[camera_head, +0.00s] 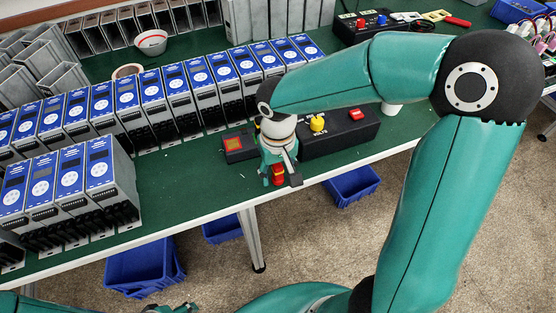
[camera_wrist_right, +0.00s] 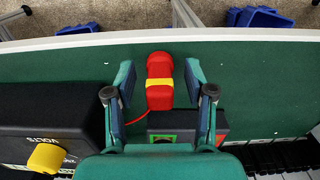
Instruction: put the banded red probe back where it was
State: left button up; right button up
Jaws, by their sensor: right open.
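The red probe with a yellow band (camera_wrist_right: 160,82) lies on the green bench top near its front edge, with a thin red lead running from it. It also shows in the head view (camera_head: 278,175), partly hidden by my gripper. My right gripper (camera_wrist_right: 160,90) is open, with one finger on each side of the probe and a visible gap to both. In the head view my right gripper (camera_head: 279,172) points down over the probe. A part of my left gripper (camera_head: 180,308) barely shows at the bottom edge.
A black box with a yellow VOLTS knob (camera_head: 317,123) and a red button (camera_head: 356,114) stands close right of the gripper. Rows of blue-fronted units (camera_head: 126,97) fill the bench's left and back. Blue bins (camera_head: 352,186) stand below. Bare green bench lies left of the probe.

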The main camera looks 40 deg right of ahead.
aim_at(278, 165)
notch_tip(278, 165, up, 12)
jog(key=shift+r+p, duration=0.1)
jog(key=shift+p, duration=0.25)
dwell(0.5)
